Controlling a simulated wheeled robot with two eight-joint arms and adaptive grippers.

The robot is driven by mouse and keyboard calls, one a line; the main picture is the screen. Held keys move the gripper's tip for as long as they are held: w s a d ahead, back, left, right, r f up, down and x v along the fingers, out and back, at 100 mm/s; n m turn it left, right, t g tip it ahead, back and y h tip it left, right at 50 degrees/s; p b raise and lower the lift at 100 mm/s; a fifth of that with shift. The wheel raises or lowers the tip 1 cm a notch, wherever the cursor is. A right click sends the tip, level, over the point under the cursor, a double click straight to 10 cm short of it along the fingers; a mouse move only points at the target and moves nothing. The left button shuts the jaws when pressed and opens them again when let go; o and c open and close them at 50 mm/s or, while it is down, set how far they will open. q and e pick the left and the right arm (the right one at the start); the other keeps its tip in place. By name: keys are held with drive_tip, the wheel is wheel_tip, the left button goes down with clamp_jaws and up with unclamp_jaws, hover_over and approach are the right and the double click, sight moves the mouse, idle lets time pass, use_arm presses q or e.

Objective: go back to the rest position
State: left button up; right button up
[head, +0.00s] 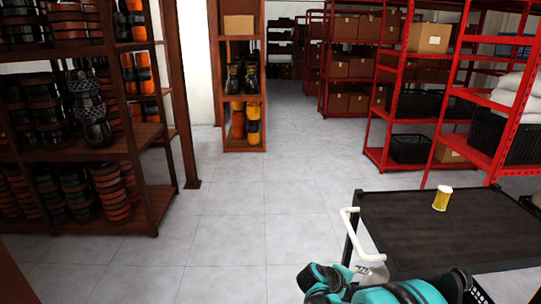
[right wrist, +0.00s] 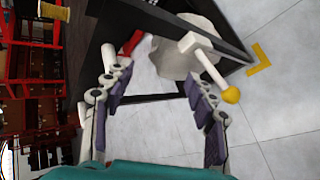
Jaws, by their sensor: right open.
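My right gripper (right wrist: 158,82) is open in the right wrist view, its two dark-padded fingers spread with nothing held between them. In the head view my teal right arm fills the bottom edge, and a pale part of the gripper (head: 372,273) shows just below the cart's white handle (head: 350,228). The handle also shows ahead of the fingers in the right wrist view (right wrist: 205,62); contact cannot be told. My left gripper is not in view.
A dark-topped cart (head: 400,225) stands at the right, with a small yellow-and-white can (head: 442,198) on it. Brown shelves (head: 140,135) with drums stand left, red shelves (head: 385,135) with boxes right. Grey floor (head: 250,225) lies clear between.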

drive_tip(key=s+a+r+m+y, duration=0.2)
drive_tip(key=s+a+r+y, duration=0.1)
drive_tip(key=s, duration=0.5)
drive_tip(key=s+a+r+m+t+y, duration=0.1)
drive_tip(key=s+a+r+m+y, duration=0.2)
drive_tip(key=s, duration=0.5)
drive_tip(key=s+a+r+m+t+y, duration=0.1)
drive_tip(key=s+a+r+m+y, duration=0.1)
drive_tip(key=s+a, duration=0.3)
drive_tip(key=s+r+y, duration=0.1)
drive_tip(key=s, duration=0.2)
drive_tip(key=shift+s+m+y, duration=0.3)
drive_tip(key=shift+s, duration=0.05)
